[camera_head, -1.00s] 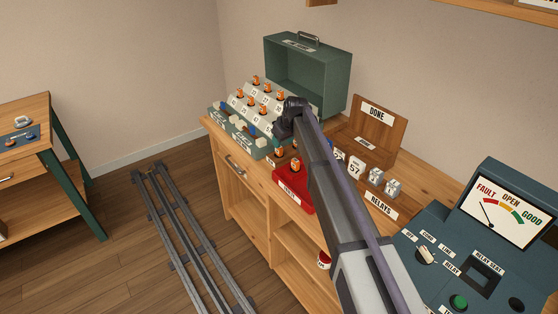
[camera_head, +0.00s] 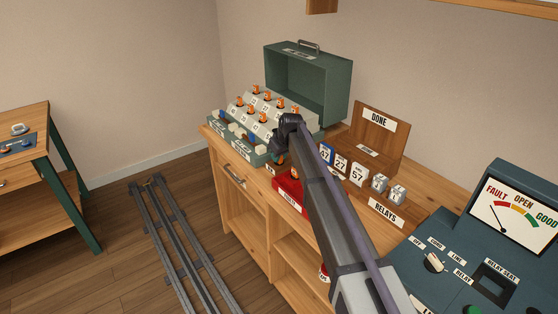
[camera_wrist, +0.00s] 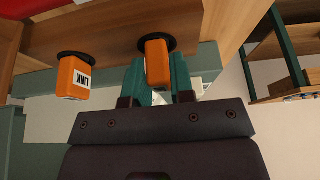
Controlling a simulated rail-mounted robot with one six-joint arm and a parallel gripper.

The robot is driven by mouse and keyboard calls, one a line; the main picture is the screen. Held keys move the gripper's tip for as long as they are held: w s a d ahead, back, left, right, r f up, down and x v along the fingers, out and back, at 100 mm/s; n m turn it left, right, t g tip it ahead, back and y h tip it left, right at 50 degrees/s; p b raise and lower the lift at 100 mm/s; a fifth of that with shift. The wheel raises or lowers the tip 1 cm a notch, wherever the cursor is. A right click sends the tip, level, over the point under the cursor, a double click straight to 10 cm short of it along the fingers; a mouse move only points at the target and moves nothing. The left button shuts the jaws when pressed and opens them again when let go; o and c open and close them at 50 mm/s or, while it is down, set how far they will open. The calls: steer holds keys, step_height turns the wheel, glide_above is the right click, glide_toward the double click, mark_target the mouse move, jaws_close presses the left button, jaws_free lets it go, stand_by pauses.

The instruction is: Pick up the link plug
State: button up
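An orange plug marked LINK (camera_wrist: 74,77) stands in a black ring on a wooden strip at the left of the wrist view. A second orange plug (camera_wrist: 157,62) in a black ring shows no readable label and sits between the teal fingers of my gripper (camera_wrist: 158,75). The fingers are apart, one on each side of this second plug; whether they touch it I cannot tell. In the head view my gripper (camera_head: 279,158) is low at the front edge of the bench, beside the red box (camera_head: 290,190). My arm hides most of this spot.
Several orange-topped pegs stand in the stepped rack (camera_head: 262,105) before an open green case (camera_head: 325,80). White numbered relays (camera_head: 357,172) and a wooden DONE box (camera_head: 385,130) are to the right. A tester panel (camera_head: 460,260) stands at the front right.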

steer(key=c, duration=0.3)
steer(key=shift+r, duration=0.1)
step_height(320, 180, up, 10)
steer(key=p, duration=1)
steer(key=shift+r, duration=0.1)
steer(key=shift+f, duration=0.2)
